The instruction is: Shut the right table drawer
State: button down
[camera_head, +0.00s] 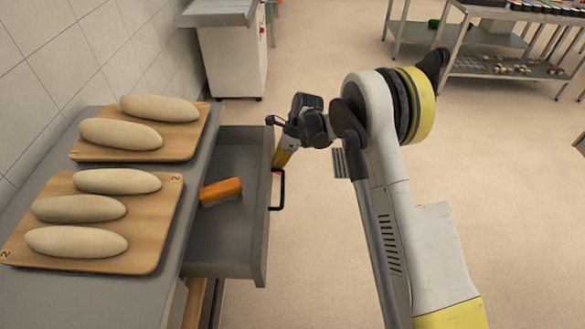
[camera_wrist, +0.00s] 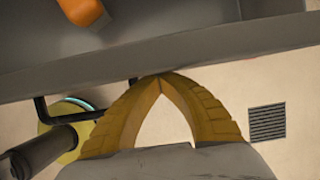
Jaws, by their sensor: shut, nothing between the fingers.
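The grey table drawer (camera_head: 256,235) stands pulled out to the right from under the grey counter. Its black bar handle (camera_head: 282,190) is on the outer front; it also shows at the left in the wrist view (camera_wrist: 40,110). My gripper (camera_head: 280,160) is at the drawer's front panel, beside the handle on its far side. In the wrist view its yellow fingers (camera_wrist: 160,78) meet at the tips, shut and empty, at the lower edge of the front panel (camera_wrist: 200,52). I cannot tell whether the tips touch the panel. The handle is not between the fingers.
An orange block-like object (camera_head: 220,192) lies inside the drawer. Two wooden boards (camera_head: 150,215) with several dough loaves lie on the counter. A white cabinet (camera_head: 232,62) stands behind, and a metal rack (camera_head: 480,65) at the back right. The floor right of the drawer is clear.

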jog(key=a, duration=2)
jog(key=shift+w+a, duration=0.2)
jog(key=shift+w, duration=0.2)
jog(key=d, duration=0.4)
jog(key=shift+d+r, duration=0.3)
jog(key=shift+r, duration=0.1)
jog(key=p+v, duration=0.3)
jog(key=v, duration=0.6)
jog(key=shift+r+p, duration=0.2)
jog(key=shift+p, duration=0.2)
